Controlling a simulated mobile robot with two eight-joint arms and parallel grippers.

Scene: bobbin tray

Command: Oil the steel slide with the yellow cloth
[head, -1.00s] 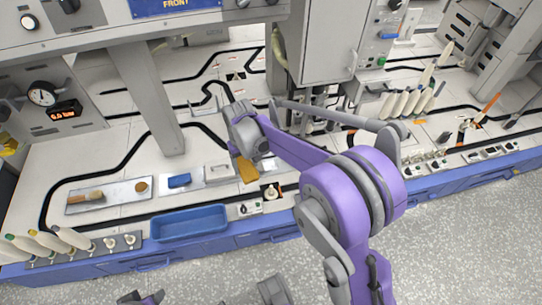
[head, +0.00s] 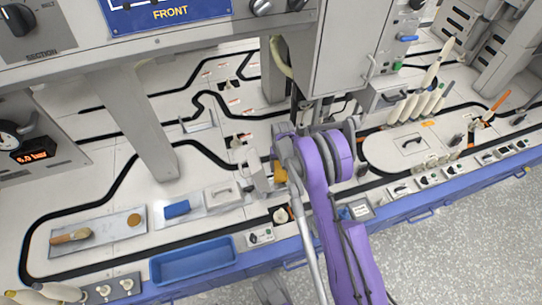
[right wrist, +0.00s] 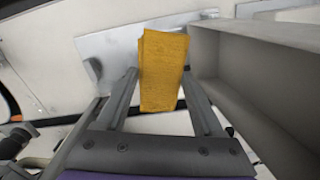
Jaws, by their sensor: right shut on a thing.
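My right gripper (head: 281,163) is shut on the yellow cloth (head: 279,174). In the right wrist view the folded cloth (right wrist: 163,70) stands out between the two fingers (right wrist: 160,80). Behind it is a grey steel plate (right wrist: 112,48) with a small dark grip; I cannot tell whether the cloth touches it. In the head view a small steel plate (head: 198,126) lies on the deck left of and beyond the gripper. I cannot tell for sure which plate is the steel slide. My left gripper is out of view.
A blue tray (head: 194,260) is at the front edge. Steel plates with a brush (head: 70,236) and a blue block (head: 177,208) lie behind it. A grey post (head: 140,130) and a machine housing (head: 350,45) rise nearby. A grey wall (right wrist: 250,85) stands close right of the fingers.

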